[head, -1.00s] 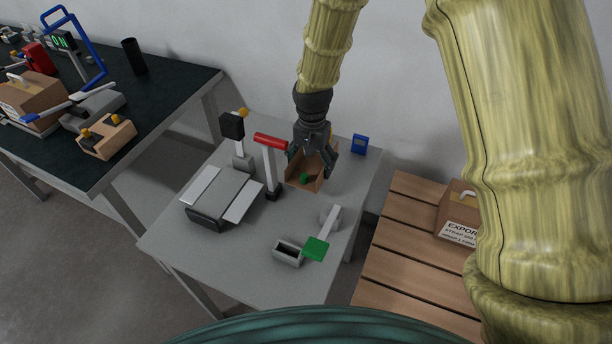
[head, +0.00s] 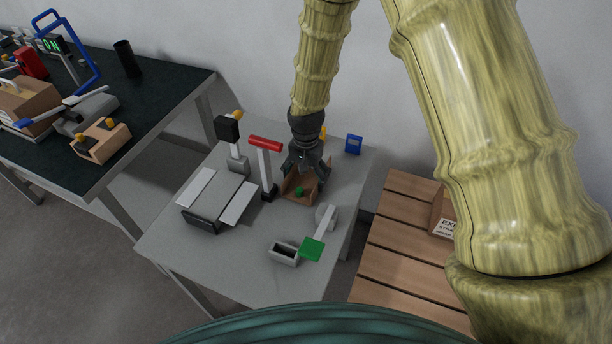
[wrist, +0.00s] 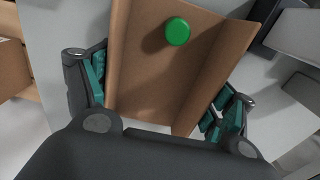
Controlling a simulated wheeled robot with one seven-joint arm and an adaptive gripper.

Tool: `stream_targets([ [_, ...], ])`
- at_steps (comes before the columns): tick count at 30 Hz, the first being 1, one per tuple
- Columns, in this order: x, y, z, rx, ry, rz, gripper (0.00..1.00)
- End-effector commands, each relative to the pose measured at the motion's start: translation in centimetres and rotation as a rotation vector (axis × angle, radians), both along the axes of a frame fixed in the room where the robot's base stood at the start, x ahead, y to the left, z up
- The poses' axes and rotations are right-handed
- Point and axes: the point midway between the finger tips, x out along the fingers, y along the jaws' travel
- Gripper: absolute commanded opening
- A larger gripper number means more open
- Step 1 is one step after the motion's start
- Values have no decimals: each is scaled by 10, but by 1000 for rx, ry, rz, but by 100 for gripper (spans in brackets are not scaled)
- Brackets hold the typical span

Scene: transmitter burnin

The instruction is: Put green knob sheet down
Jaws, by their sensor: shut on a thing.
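The green knob sheet is a brown, upturned-edged sheet (head: 293,195) with a round green knob (head: 299,191). It is at the back right of the grey table, right of the red-handled lever. My gripper (head: 305,178) points down and is shut on the sheet. In the wrist view the sheet (wrist: 150,85) lies between my two fingers, with the green knob (wrist: 178,31) toward the top of the picture. The sheet is at or just above the table top; I cannot tell whether it touches.
The grey table (head: 185,262) also bears a red-handled lever (head: 265,144), a flat device with white plates (head: 202,222), a green-ended lever (head: 312,249), a small open grey box (head: 283,253) and a blue box (head: 354,144). A wooden pallet (head: 390,245) stands to the right.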

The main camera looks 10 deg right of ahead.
Motion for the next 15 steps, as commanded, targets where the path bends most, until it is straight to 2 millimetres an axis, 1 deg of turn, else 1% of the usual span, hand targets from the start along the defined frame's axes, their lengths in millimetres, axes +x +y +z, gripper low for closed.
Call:
stream_targets([
  [3, 0, 0, -3, 0, 0, 0, 60],
  [4, 0, 0, -2, 0, 0, 0, 87],
  [6, 0, 0, -2, 0, 0, 0, 99],
  [15, 0, 0, -2, 0, 0, 0, 100],
])
